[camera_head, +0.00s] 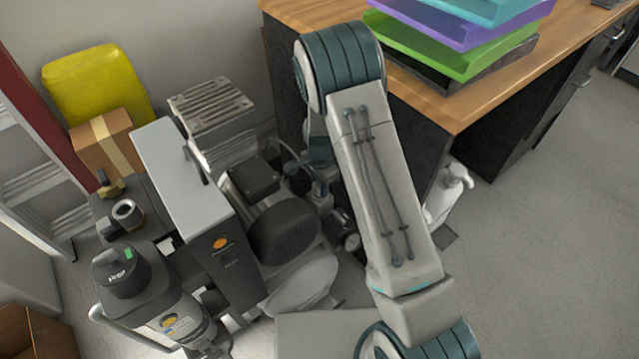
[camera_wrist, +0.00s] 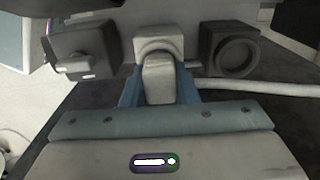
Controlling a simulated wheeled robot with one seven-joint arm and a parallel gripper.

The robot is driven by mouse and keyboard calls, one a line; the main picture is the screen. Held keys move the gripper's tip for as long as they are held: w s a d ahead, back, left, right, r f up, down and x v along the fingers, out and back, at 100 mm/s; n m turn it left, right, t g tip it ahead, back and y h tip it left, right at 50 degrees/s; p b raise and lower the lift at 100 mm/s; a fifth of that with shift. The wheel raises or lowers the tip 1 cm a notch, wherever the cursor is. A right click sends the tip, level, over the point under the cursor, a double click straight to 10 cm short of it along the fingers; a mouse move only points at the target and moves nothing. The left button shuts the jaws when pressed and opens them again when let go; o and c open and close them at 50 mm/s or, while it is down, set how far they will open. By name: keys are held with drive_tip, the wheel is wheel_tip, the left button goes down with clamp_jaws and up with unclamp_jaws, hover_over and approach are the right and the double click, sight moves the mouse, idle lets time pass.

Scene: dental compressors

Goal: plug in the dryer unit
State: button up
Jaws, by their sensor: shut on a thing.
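In the wrist view my gripper (camera_wrist: 158,92) is shut on a light grey plug (camera_wrist: 158,80), with a blue finger on each side of it. The plug's far end is at or against a pale square socket block (camera_wrist: 158,45); I cannot tell whether it is inserted. A white cable (camera_wrist: 260,89) runs to the right from behind the right finger. In the head view the compressor equipment includes a grey box (camera_head: 222,262) with an orange mark and a dark canister (camera_head: 122,272). I cannot tell which part is the dryer unit. My gripper cannot be made out there.
Two dark fittings (camera_wrist: 80,52) and (camera_wrist: 228,50) flank the socket block closely. In the head view a wooden-topped desk (camera_head: 480,105) with stacked trays (camera_head: 455,45) stands right, a white bottle (camera_head: 446,190) beside it. A cardboard box (camera_head: 103,142) is left. Open floor lies right.

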drive_tip(key=o, duration=1.1)
drive_tip(key=shift+f, duration=0.1)
drive_tip(key=shift+c, duration=0.2)
wheel_tip(320, 180, up, 14)
drive_tip(key=p, duration=0.3)
drive_tip(key=shift+p, duration=0.3)
